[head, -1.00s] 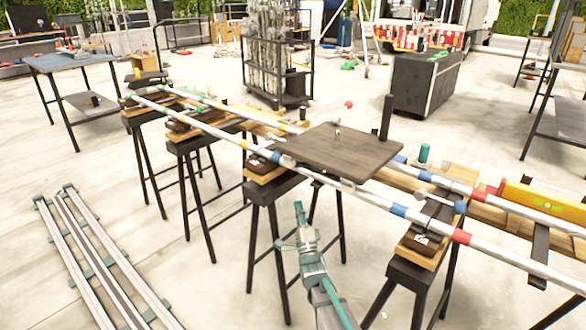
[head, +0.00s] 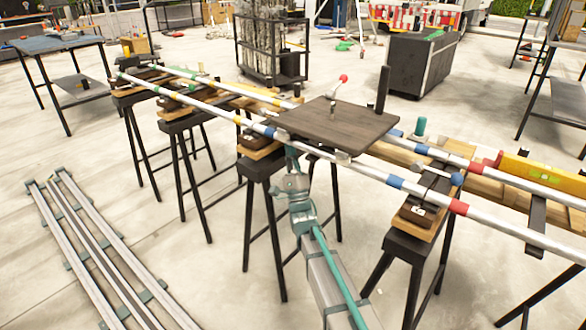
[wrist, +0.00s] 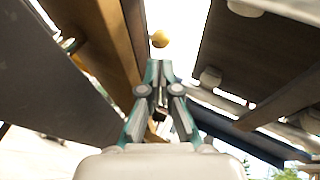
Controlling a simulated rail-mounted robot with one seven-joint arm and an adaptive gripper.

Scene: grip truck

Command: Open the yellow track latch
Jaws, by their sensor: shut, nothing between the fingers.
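A small round yellow knob (wrist: 160,39), which may be the yellow track latch, shows in the wrist view just beyond my fingertips (wrist: 158,68). A small gap appears between them in the picture; I cannot tell its depth. In the head view, the knob is not distinct. My gripper (head: 291,158) is shut and empty, pointing up by the near track tube (head: 355,173), below the left part of the dark platform (head: 340,125). The tube and platform partly hide its tip.
Sawhorses (head: 262,168) with wooden blocks carry the two tubes close on my gripper's left. The platform's underside (wrist: 245,50) and its pale wheels (wrist: 210,78) are close on the right in the wrist view. Spare rails (head: 95,250) lie on the floor at left.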

